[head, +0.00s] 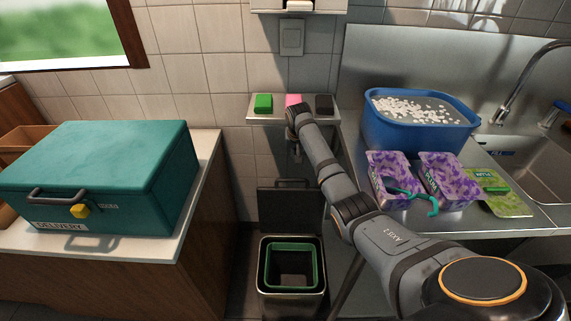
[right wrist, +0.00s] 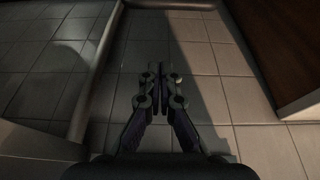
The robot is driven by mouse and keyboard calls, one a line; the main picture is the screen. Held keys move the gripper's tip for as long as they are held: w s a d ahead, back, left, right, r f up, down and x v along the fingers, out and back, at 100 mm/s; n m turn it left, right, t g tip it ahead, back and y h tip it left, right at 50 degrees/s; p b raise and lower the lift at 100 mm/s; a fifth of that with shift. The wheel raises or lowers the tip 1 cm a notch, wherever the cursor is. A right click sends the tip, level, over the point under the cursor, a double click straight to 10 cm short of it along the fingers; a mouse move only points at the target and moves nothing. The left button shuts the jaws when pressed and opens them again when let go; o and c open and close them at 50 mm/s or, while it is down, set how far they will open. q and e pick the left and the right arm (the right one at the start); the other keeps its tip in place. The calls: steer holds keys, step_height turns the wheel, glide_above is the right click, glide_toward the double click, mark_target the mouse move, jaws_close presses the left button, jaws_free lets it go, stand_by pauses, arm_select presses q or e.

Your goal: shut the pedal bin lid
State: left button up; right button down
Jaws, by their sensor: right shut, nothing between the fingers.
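The pedal bin (head: 322,285) stands on the floor between the wooden cabinet and the steel counter in the head view. Its dark lid (head: 284,215) is open and stands upright at the back of the bin, with a handle on its top edge. A green-rimmed inner bucket (head: 313,262) shows inside, and I see nothing in it. My right arm reaches across to above and behind the lid; its gripper is mostly hidden in the head view. In the right wrist view my right gripper (right wrist: 158,76) is shut and empty over floor tiles. My left gripper is out of view.
A teal delivery box (head: 110,175) sits on the left cabinet. A small shelf (head: 275,119) with green, pink and dark blocks is on the wall. A blue tub (head: 415,140) and purple cartons (head: 447,180) stand on the right counter. Bare floor shows below my right gripper.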

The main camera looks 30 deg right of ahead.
steer(key=s+b+x, duration=0.1)
steer(key=b+x, duration=0.3)
steer(key=x, duration=0.5)
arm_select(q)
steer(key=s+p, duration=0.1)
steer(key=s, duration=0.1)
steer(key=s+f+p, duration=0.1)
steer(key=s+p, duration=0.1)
arm_select(e)
steer(key=s+a, duration=0.2)
steer(key=s, duration=0.1)
steer(key=shift+s, duration=0.1)
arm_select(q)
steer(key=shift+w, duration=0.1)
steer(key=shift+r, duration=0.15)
